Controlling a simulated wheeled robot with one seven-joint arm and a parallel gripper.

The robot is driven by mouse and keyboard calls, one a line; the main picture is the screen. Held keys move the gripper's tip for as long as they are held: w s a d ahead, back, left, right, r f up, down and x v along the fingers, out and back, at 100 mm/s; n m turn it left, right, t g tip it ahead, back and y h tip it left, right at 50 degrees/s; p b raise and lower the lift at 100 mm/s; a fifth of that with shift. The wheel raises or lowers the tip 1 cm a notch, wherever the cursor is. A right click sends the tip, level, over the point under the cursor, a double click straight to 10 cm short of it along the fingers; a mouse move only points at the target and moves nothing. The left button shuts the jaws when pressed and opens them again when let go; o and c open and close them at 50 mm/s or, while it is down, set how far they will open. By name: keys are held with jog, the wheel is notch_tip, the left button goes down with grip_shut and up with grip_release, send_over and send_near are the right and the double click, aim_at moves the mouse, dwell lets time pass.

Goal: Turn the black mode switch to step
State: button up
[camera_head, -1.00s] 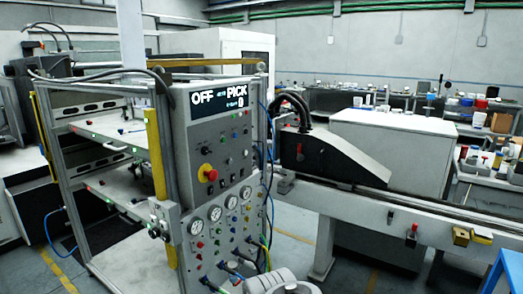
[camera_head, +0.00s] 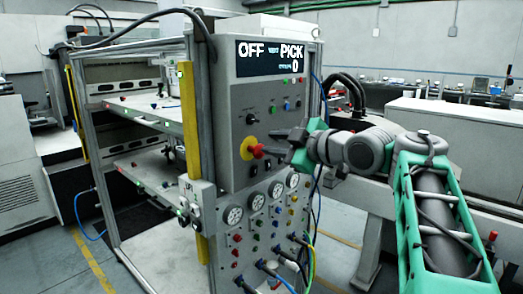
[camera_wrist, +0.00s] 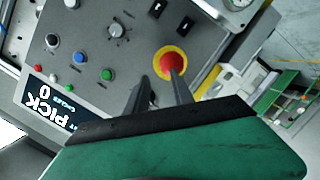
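A grey control panel (camera_head: 225,150) faces me, its display (camera_head: 271,58) reading OFF, PICK and 0. A black knob (camera_head: 250,118) sits on the panel's upper left; it looks like the mode switch, but its marking is too small to read. I cannot make it out for certain in the wrist view. My gripper (camera_head: 279,147) is right of and below that knob, in front of the panel, close to the red emergency button (camera_head: 256,151). In the wrist view its two dark fingers (camera_wrist: 160,92) stand apart with nothing between them. The gripper is open.
The red button on its yellow ring (camera_wrist: 164,64) lies just beyond the fingertips in the wrist view. Coloured buttons (camera_wrist: 78,57), a grey dial (camera_wrist: 116,31) and black toggles (camera_wrist: 157,8) surround it. Gauges (camera_head: 233,215) and hoses are below. A yellow post (camera_head: 188,120) stands left of the panel.

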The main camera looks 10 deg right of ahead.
aim_at(256, 121)
notch_tip(256, 121, up, 4)
jog(key=s+d+n+y+b, duration=0.2)
jog(key=s+n+y, duration=0.1)
jog(key=n, duration=0.3)
jog(key=shift+t, duration=0.3)
jog(key=x, duration=0.4)
jog(key=p+x, duration=0.1)
jog(key=x, duration=0.2)
jog(key=shift+r, duration=0.4)
jog(key=shift+w+a, duration=0.2)
jog(key=shift+w, duration=0.1)
jog(key=shift+f, duration=0.1)
grip_shut()
